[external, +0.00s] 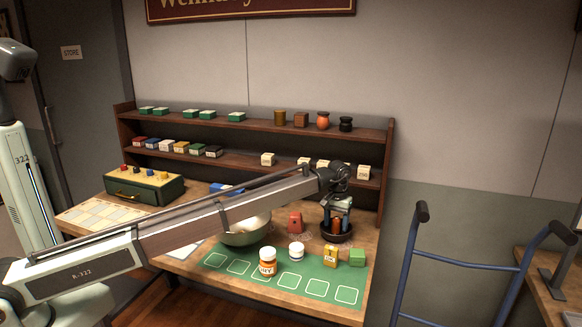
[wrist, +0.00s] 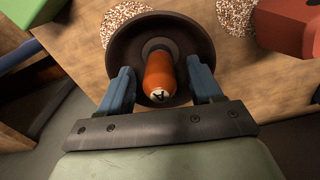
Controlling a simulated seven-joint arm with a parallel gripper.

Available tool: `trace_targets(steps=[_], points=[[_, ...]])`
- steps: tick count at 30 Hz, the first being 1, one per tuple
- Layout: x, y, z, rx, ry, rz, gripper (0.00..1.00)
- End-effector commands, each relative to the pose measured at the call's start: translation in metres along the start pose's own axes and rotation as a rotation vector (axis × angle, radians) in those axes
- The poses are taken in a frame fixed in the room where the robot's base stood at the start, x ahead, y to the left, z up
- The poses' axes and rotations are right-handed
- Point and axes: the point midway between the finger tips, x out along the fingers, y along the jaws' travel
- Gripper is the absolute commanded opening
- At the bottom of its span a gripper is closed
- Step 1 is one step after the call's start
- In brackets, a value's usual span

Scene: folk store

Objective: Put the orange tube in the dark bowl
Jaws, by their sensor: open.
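The orange tube (wrist: 160,77) is inside the outline of the dark bowl (wrist: 121,46), near its middle, with its lettered end facing the wrist camera. In the external view the tube (external: 337,226) shows between the fingers, over the dark bowl (external: 338,238) at the right of the table. My gripper (wrist: 162,84) is open, with one blue finger on each side of the tube. Small gaps seem to show between fingers and tube. In the external view my gripper (external: 338,216) points down at the bowl. The tube's lower end is hard to make out.
A red object (external: 295,222) stands left of the dark bowl. A larger pale bowl (external: 244,236) is farther left. Shelves (external: 250,125) rise behind.

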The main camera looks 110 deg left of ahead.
Motion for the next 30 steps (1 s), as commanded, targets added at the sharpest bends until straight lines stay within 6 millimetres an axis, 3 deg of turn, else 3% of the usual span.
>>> trace_targets(steps=[18,30], points=[[-0.066,0.001,0.0,0.0,0.0,0.0,0.65],[-0.068,0.0,0.0,0.0,0.0,0.0,0.65]])
